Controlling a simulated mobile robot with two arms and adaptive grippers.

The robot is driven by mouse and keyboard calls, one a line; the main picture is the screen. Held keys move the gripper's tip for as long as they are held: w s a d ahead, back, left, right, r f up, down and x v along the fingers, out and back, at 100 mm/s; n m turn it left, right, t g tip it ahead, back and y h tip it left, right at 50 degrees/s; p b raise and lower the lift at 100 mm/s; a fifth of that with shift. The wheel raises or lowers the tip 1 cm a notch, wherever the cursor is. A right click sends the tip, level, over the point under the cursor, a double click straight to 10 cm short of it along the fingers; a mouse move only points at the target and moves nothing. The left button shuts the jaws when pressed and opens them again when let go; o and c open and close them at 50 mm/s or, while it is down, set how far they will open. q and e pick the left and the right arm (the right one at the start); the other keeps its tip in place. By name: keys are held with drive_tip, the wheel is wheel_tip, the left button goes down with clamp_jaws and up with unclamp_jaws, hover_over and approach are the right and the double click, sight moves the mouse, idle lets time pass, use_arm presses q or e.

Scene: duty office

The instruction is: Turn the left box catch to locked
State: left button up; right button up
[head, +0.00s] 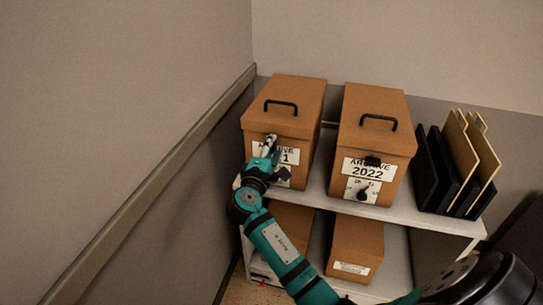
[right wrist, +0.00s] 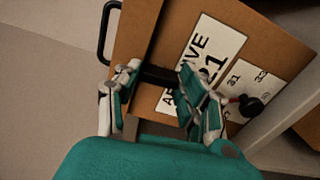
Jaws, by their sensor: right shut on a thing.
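The left archive box (head: 305,100) is brown cardboard with a black lid handle (head: 281,104) and a white label, and stands on the shelf top. My right gripper (head: 268,150) is at its front face and covers part of the label. In the right wrist view, the fingers of my right gripper (right wrist: 160,88) are closed around the dark box catch (right wrist: 156,76), a short black bar above the label. The catch is mostly hidden in the head view. A black knob (right wrist: 251,105) with a red mark sits below the label. My left gripper is not in view.
A similar box (head: 383,105) labelled 2022 stands to the right, with its own catch (head: 373,161) and knob (head: 362,191). Black and tan folders (head: 462,160) stand further right on the shelf (head: 405,212). More boxes (head: 355,247) sit below. A wall with a rail (head: 165,175) is close on the left.

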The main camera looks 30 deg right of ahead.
drive_tip(key=shift+f+m+b, duration=0.15)
drive_tip(key=shift+m+b, duration=0.2)
drive_tip(key=shift+m, duration=0.15)
drive_tip(key=o, duration=1.2)
drive_tip(key=shift+c, duration=0.2)
drive_tip(key=shift+s+a, duration=0.1)
drive_tip(key=v, duration=1.2)
